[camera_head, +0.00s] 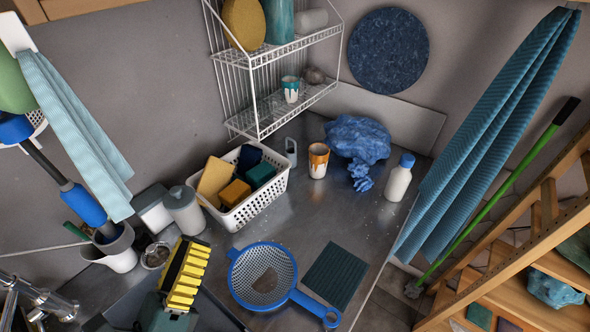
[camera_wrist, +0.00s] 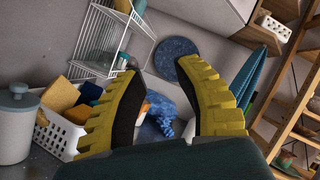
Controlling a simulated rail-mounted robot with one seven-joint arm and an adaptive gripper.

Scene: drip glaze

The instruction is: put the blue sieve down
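The blue sieve (camera_head: 234,280) rests on the metal counter in the head view, with its round rim around a grey mesh and its handle pointing to the lower right. A brownish patch shows inside the mesh. My gripper (camera_head: 192,247), with yellow ribbed fingers, is to the left of the sieve and apart from it. The wrist view shows its two fingers (camera_wrist: 160,78) spread wide with nothing between them. The sieve does not show in the wrist view.
A dark ribbed mat (camera_head: 337,275) lies right of the sieve. Behind are a white basket (camera_head: 262,203) of sponges, a glazed cup (camera_head: 318,160), a crumpled blue cloth (camera_head: 358,138) and a white bottle (camera_head: 398,180). A lidded grey canister (camera_head: 183,211) stands near my gripper.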

